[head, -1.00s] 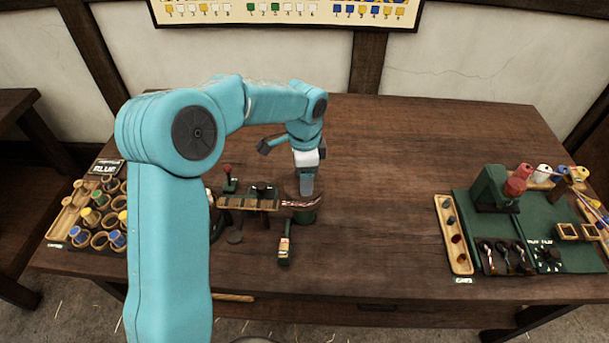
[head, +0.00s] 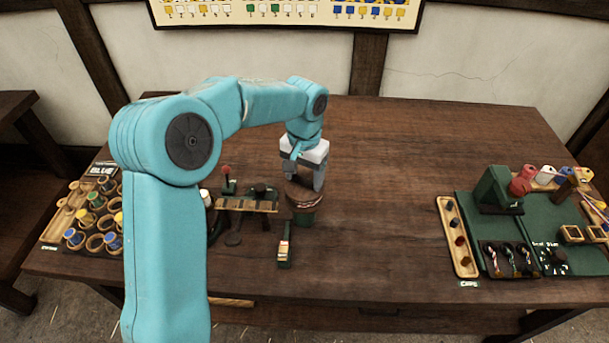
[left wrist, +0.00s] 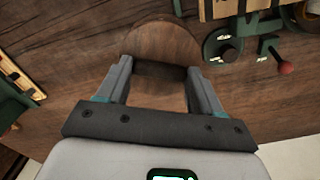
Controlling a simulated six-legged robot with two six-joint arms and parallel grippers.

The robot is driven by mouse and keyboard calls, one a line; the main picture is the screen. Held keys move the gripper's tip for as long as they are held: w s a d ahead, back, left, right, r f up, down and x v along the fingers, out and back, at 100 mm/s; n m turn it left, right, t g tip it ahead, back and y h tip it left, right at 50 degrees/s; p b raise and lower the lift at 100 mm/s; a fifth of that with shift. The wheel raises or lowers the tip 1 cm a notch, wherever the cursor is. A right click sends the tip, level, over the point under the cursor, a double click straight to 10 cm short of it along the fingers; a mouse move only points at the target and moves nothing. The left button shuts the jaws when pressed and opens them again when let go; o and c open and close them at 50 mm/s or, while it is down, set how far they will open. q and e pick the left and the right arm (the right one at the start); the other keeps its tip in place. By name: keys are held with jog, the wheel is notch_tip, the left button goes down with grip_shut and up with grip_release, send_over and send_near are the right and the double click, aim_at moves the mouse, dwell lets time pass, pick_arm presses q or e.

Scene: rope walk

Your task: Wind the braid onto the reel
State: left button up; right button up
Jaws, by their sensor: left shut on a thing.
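The reel (head: 303,189), a round brown wooden drum, stands on a dark green base just right of the wooden braiding frame (head: 245,205). The pale and dark striped braid (head: 306,204) lies around the reel's side. My left gripper (head: 304,182) points down at the reel's top, its fingers on either side of a dark grip on it. In the left wrist view the round reel top (left wrist: 165,35) shows between and beyond the fingers, with a dark bar between them. The braid is not clear there. My right gripper is not in view.
A rack of bobbins (head: 93,225) is at the left. A small labelled tool (head: 285,250) lies in front of the reel. A caps tray (head: 458,238) and a green mat (head: 548,225) are at the right. The table between is clear.

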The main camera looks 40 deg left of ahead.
aim_at(304, 179)
pick_arm(q)
jog(key=n, duration=0.4)
jog(key=shift+n+b, duration=0.35)
jog(key=shift+n, duration=0.05)
dwell(0.4)
jog(key=o, duration=1.1)
jog(key=shift+c, duration=0.2)
jog(key=shift+r, duration=0.1)
notch_tip(304, 179, up, 16)
jog(key=p, duration=0.1)
jog(key=shift+p, duration=0.3)
